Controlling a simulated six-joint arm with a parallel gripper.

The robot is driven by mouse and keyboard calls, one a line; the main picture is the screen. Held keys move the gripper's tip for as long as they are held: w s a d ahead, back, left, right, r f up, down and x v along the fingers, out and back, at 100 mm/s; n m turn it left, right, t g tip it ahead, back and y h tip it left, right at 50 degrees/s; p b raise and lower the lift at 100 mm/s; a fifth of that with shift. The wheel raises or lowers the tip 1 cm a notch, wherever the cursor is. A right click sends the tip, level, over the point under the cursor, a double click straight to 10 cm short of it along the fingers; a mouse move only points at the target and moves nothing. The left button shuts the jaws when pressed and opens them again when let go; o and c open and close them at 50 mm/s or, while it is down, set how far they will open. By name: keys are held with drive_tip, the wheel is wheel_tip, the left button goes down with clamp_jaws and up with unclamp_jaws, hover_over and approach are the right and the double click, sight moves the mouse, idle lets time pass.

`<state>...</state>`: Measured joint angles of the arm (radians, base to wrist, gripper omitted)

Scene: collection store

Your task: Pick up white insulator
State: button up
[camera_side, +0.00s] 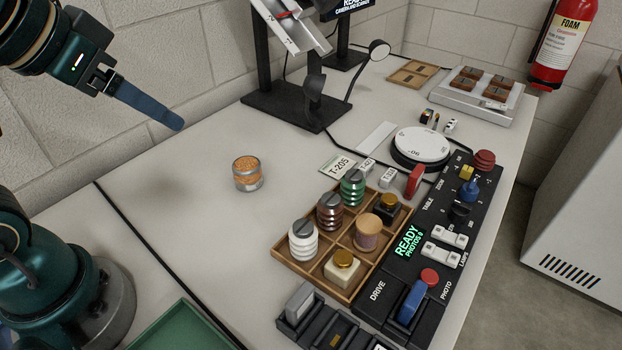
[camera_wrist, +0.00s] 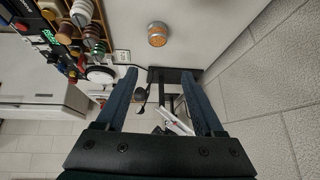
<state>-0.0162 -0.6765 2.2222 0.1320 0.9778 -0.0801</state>
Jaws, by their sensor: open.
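The white insulator (camera_side: 303,240), ribbed with a grey slotted top, stands upright in the left compartment of a wooden divided tray (camera_side: 298,269). It also shows at the top edge of the wrist view (camera_wrist: 82,9). My gripper (camera_side: 178,124) is at the upper left of the side view, high above the table and well apart from the insulator. In the wrist view my gripper (camera_wrist: 160,74) has its two blue fingers spread wide with nothing between them.
A brown insulator (camera_side: 330,211), a green insulator (camera_side: 352,188) and other small parts share the tray. A black control panel (camera_side: 377,290) adjoins it at right. A jar of orange grains (camera_side: 247,174) stands on the open table. A green tray (camera_side: 183,328) lies in front.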

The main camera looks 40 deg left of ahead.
drive_tip(key=w+a+r+t+y, duration=0.1)
drive_tip(key=w+a+r+t, duration=0.15)
drive_tip(key=w, duration=0.25)
drive_tip(key=w+a+r+t+y, duration=0.1)
drive_tip(key=w+a+r+t, duration=0.15)
drive_tip(key=w, duration=0.35)
drive_tip(key=w+d+r+m+t+h, duration=0.2)
drive_tip(key=w+d+r+m+t, duration=0.1)
drive_tip(key=w+m, duration=0.1)
drive_tip(key=m+g+h, duration=1)
drive_tip(key=h, duration=0.4)
hover_over(303, 236)
drive_tip(key=a, duration=0.5)
wheel_tip(303, 236, down, 10)
drive_tip(key=f, duration=1.6)
drive_tip(key=shift+s+a+f, duration=0.1)
drive_tip(key=shift+s+f, duration=0.2)
drive_tip(key=shift+x, duration=2.55)
